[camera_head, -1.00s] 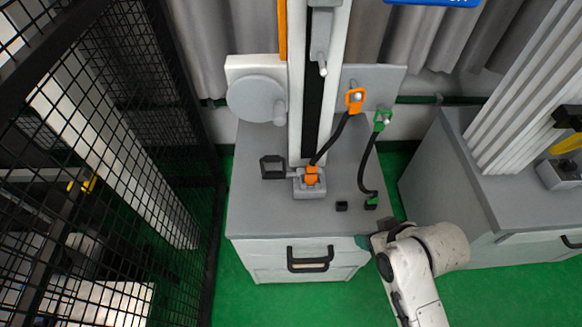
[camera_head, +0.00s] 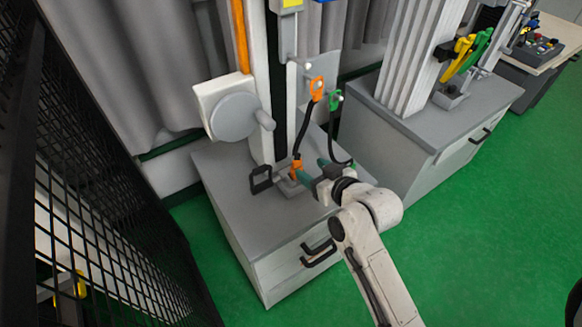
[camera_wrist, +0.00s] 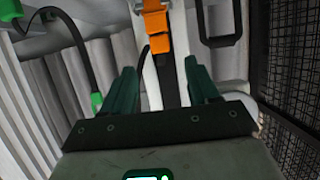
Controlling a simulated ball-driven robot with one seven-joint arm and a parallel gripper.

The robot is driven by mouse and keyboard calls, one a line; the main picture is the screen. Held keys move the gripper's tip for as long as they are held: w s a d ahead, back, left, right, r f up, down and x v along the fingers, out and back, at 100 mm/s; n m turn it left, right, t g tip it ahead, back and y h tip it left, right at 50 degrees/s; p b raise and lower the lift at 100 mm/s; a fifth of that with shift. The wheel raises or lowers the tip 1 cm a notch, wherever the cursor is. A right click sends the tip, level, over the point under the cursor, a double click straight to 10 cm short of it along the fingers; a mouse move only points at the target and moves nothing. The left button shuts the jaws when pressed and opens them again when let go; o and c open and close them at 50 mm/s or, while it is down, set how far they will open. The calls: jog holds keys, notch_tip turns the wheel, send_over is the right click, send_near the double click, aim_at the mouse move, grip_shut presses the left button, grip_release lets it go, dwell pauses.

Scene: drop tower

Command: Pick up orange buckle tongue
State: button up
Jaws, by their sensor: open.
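An orange buckle piece (camera_head: 296,168) sits upright in a grey block at the foot of the tower, with a black cable rising from it. It also shows in the wrist view (camera_wrist: 157,30), beyond the fingertips. A second orange piece with a slot (camera_head: 316,88) hangs on a peg higher up, at the cable's other end. I cannot tell for sure which is the tongue. My gripper (camera_head: 309,170) is open, with its teal fingers beside the lower orange piece. In the wrist view, the space between the fingers (camera_wrist: 160,68) holds nothing. The arm partly hides the block.
A black frame handle (camera_head: 261,180) stands left of the block. A green piece (camera_head: 334,100) hangs on a cable to the right. A mesh fence (camera_head: 95,220) stands at left. A second cabinet (camera_head: 430,130) is at right, with green floor between.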

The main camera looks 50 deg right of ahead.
aim_at(298, 162)
jog(key=p+x, duration=0.1)
jog(key=x, duration=0.9)
jog(key=shift+a, duration=0.1)
jog(key=shift+c, duration=0.4)
jog(key=c, duration=0.7)
